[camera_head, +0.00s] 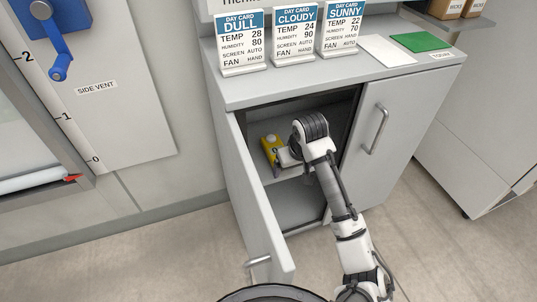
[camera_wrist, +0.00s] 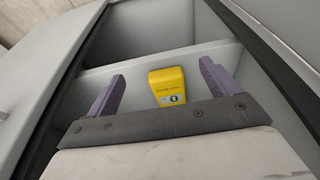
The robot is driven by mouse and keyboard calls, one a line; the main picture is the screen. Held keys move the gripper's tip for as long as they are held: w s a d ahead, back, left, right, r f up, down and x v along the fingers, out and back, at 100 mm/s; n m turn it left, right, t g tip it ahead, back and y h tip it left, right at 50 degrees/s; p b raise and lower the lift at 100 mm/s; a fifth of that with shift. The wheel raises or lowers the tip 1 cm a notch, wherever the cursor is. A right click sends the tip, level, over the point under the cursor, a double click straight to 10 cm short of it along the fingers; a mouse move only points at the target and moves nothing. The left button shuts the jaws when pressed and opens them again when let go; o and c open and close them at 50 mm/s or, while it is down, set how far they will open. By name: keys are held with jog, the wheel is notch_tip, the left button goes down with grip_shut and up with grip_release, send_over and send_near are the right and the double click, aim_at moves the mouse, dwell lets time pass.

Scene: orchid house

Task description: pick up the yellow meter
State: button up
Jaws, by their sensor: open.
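The yellow meter (camera_head: 269,146) is inside the open grey cabinet, on its upper shelf (camera_head: 289,172). My gripper (camera_wrist: 158,88) is open, with one purple finger on each side of the meter in the picture, the meter nearer the right finger. I cannot tell whether the fingers are level with it or short of it. In the head view my gripper (camera_head: 282,157) reaches into the cabinet beside the meter, partly hidden by my wrist.
The left cabinet door (camera_head: 262,212) stands open; the right door (camera_head: 379,125) is shut. Day cards (camera_head: 295,38), a white sheet (camera_head: 387,50) and a green pad (camera_head: 420,42) are on the cabinet top. The cabinet's side frame and shelf edge lie close around my arm.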

send_over(277, 147)
jog(key=s, duration=0.3)
jog(key=shift+w+d+r+p, duration=0.1)
jog(key=shift+w+d+p, duration=0.15)
jog(key=shift+p, duration=0.15)
jog(key=x, duration=0.5)
jog(key=c, duration=1.1)
jog(key=shift+c, duration=0.3)
